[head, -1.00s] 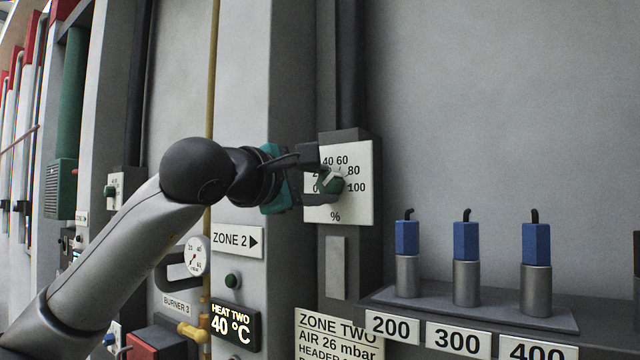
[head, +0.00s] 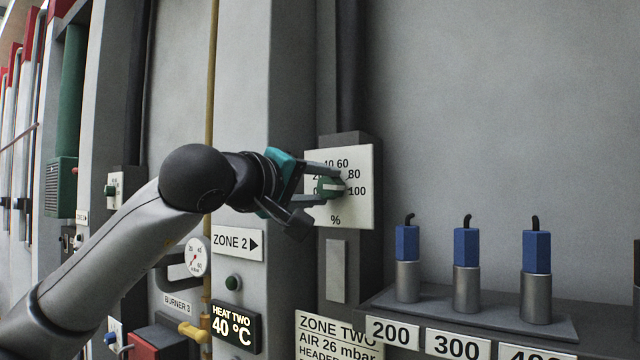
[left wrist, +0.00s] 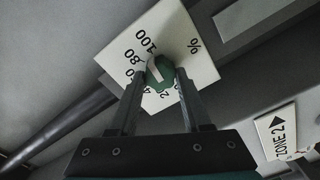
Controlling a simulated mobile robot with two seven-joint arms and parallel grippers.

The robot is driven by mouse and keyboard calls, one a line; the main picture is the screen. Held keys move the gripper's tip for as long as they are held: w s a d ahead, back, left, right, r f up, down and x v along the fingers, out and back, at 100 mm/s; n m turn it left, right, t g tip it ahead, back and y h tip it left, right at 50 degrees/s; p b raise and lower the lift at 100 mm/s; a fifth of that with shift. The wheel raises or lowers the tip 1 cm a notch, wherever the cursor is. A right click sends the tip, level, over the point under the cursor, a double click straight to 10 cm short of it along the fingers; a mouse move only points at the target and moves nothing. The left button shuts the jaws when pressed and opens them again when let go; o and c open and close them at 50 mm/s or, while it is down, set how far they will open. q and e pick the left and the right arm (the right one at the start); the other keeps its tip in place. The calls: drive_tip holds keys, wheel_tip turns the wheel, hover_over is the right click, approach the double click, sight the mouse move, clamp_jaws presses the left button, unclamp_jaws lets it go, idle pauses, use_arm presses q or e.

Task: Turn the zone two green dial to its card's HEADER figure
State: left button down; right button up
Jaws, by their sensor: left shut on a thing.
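The zone two green dial (head: 332,187) sits on a white plate (head: 362,212) marked in % with figures up to 100. Its white pointer line points right, close to the 100 mark. My left gripper (head: 328,186) is shut on the dial, and its fingers hide some of the figures. In the left wrist view the two fingers hold the dial (left wrist: 158,74) from both sides, with its white line towards 100. The ZONE TWO card (head: 338,335) reads AIR 26 mbar; its HEADER line is cut off at the bottom edge. My right gripper is not in view.
A ZONE 2 sign (head: 237,242), a green button (head: 232,283) and a HEAT TWO 40 °C display (head: 236,327) are below my arm. At right, a shelf (head: 470,318) bears three blue-topped cylinders. The wall above it is clear.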

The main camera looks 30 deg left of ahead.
use_arm(q)
drive_tip(key=shift+m, duration=0.6)
drive_tip(key=shift+c, duration=1.8)
unclamp_jaws()
drive_tip(key=shift+s, duration=0.1)
drive_tip(key=s+a+b, duration=0.2)
drive_tip(key=s+b, duration=0.2)
drive_tip(key=s, duration=1.1)
